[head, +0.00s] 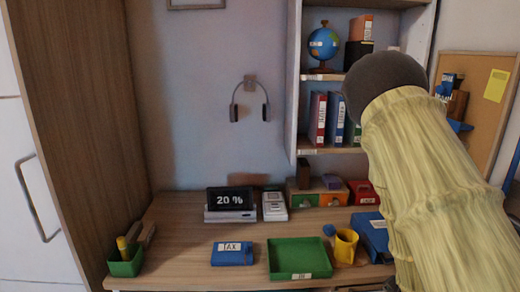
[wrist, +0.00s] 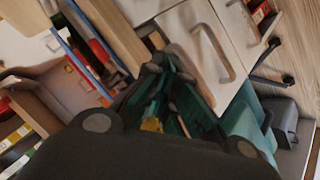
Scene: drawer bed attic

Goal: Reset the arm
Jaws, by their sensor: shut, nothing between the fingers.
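My arm (head: 415,165), in a pale yellow ribbed sleeve with a dark rounded joint, rises on the right side of the head view, in front of the shelf and the desk's right end. My gripper (wrist: 154,70) shows in the wrist view as dark parts with grey round joints, its fingers reaching up to the middle. It is shut and holds nothing. The gripper is not clearly visible in the head view.
The desk (head: 185,255) holds a blue TAX box (head: 232,253), a green tray (head: 298,258), a yellow cup (head: 345,245) and a display (head: 230,200). A shelf (head: 295,80) stands behind my arm. White drawer fronts with a handle (wrist: 228,62) show in the wrist view.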

